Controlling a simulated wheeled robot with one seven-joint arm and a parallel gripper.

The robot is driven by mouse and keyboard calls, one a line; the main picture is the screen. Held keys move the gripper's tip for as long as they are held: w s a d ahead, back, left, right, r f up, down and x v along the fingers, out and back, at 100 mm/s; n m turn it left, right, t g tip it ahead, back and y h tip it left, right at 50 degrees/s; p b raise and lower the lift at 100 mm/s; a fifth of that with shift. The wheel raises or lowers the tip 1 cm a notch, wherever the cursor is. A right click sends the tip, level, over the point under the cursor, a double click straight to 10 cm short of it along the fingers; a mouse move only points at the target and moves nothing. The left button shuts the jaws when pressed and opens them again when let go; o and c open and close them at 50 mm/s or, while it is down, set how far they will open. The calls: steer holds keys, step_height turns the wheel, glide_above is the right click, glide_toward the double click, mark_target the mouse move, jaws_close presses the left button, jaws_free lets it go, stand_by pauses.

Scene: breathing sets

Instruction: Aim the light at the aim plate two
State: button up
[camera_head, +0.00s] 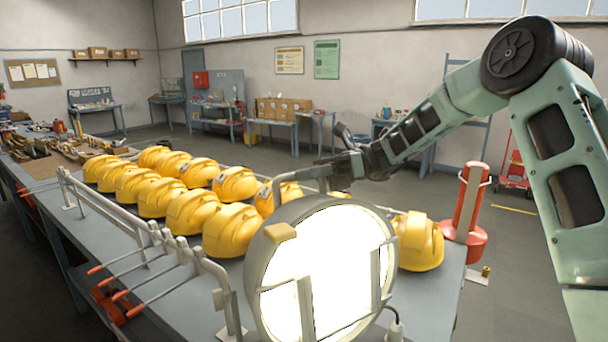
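The light (262,262) is a big round grey lamp at the front of the workbench. Its bright white face is lit and turned towards the camera and slightly right. A tan block (281,231) sits on its rim, and a grey bar handle (290,176) rises behind its top. My gripper (338,168) is at the right end of this handle, reached from the upper right. Its fingers are small and dark, and I cannot tell whether they close on the bar. I cannot make out any plate marked as aim plate two.
Several yellow helmets (190,211) fill the workbench (428,303) behind the lamp. A grey rail with red-tipped levers (140,262) runs along the left. A red post (467,200) stands at right. A cable (396,322) hangs beside the lamp. The right floor is mostly clear.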

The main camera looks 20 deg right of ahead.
steer(key=shift+d, duration=0.1)
steer(key=w+d+b, duration=0.2)
steer(key=d+b, duration=0.3)
steer(key=d, duration=1.2)
steer(key=shift+w+b, duration=0.3)
